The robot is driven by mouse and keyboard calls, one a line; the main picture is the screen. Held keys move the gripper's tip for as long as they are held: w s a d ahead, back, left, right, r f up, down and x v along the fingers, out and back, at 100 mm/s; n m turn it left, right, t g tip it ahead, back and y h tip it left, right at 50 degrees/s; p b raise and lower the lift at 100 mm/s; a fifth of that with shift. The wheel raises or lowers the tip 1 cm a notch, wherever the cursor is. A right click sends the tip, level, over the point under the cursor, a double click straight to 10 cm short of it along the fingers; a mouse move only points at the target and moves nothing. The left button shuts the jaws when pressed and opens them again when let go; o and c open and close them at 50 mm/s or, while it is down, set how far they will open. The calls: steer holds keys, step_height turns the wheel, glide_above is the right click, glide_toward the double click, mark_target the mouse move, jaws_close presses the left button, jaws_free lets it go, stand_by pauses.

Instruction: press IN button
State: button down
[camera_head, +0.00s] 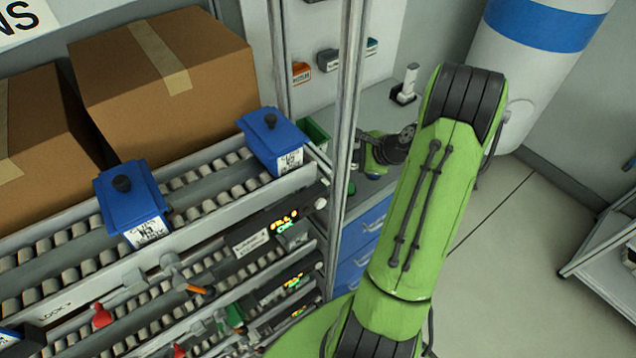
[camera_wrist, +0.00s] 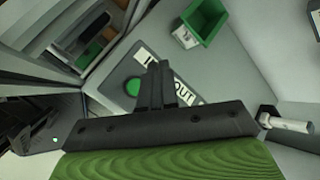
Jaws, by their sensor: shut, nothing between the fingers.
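The green round button (camera_wrist: 133,87) sits on a pale panel beside a white label (camera_wrist: 147,57), partly covered, of which an "I" shows. A second label reading "OUT" (camera_wrist: 184,95) lies to the right on the same panel. My gripper (camera_wrist: 158,66) is shut and empty. Its dark fingers reach over the panel between the two labels, just right of the green button in the picture. I cannot tell whether they touch the panel. Any button by the OUT label is hidden.
A green bin (camera_wrist: 205,22) stands beyond the panel. A white cylinder on a dark holder (camera_wrist: 288,123) is at the right. In the head view a metal post (camera_head: 347,130) stands left of my arm, beside roller shelves with blue boxes (camera_head: 272,142) and cartons (camera_head: 165,80).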

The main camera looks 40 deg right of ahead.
mark_target(351, 189)
steer(key=f+b, duration=0.2)
steer(key=f, duration=0.1)
steer(key=f+b, duration=0.5)
steer(key=f, duration=0.1)
steer(key=shift+s+d, duration=0.25)
steer(key=shift+d, duration=0.1)
stand_by(1.8)
steer(key=shift+f+b, duration=0.35)
steer(key=shift+b, duration=0.05)
steer(key=shift+f+b, duration=0.3)
steer(key=shift+f, duration=0.15)
stand_by(0.4)
steer(key=shift+r, duration=0.1)
steer(key=shift+r+p, duration=0.8)
steer(key=shift+r, duration=0.05)
